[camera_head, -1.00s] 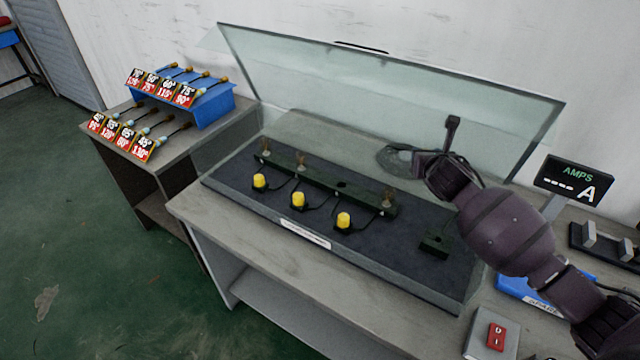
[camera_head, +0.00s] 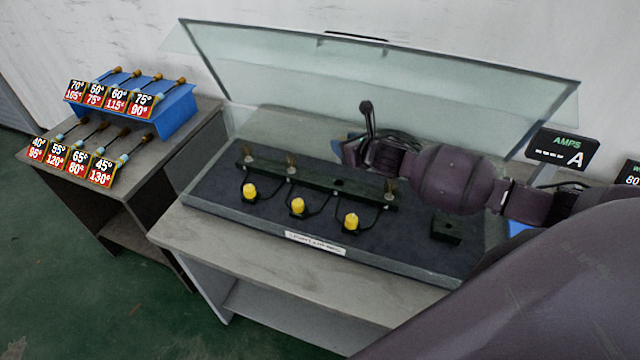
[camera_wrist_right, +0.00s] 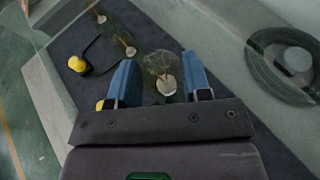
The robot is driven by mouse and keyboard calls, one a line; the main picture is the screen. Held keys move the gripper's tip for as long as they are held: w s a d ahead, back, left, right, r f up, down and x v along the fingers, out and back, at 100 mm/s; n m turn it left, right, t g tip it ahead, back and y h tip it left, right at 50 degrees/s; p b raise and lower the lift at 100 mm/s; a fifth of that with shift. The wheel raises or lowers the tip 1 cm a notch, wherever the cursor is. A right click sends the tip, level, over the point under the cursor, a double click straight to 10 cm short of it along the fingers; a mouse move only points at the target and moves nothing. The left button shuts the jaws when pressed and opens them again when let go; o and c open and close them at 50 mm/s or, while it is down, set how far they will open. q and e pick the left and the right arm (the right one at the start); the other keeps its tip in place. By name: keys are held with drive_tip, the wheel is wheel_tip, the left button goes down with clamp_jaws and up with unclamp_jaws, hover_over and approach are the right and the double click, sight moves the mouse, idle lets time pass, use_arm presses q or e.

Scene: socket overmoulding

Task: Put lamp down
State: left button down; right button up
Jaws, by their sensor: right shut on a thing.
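My right gripper (camera_head: 345,150) is above the back of the dark test board (camera_head: 400,245), behind the socket bar (camera_head: 320,184). In the right wrist view, its blue fingers (camera_wrist_right: 160,60) are shut on a clear glass lamp (camera_wrist_right: 163,75) with a pale round part. The held lamp is not clearly visible in the head view. The bar carries lamps at its left end (camera_head: 248,153), beside that (camera_head: 291,164) and at its right end (camera_head: 390,188). A bare hole (camera_head: 340,183) shows between the last two. My left gripper is out of view.
Yellow knobs (camera_head: 297,206) stand along the board's front. A raised glass lid (camera_head: 370,80) rises behind. A dark block (camera_head: 446,228) sits at the board's right. A side table (camera_head: 150,175) holds labelled tools and a blue rack (camera_head: 180,110). An amps display (camera_head: 561,148) stands right.

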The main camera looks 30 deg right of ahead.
drive_tip(key=shift+w+a+f, duration=0.1)
drive_tip(key=shift+f, duration=0.1)
wheel_tip(320, 180, down, 10)
drive_tip(key=shift+r, duration=0.1)
idle(0.3)
drive_tip(key=shift+b, duration=0.35)
drive_tip(key=o, duration=0.9)
drive_tip(key=shift+r, duration=0.1)
drive_tip(key=v, duration=1.2)
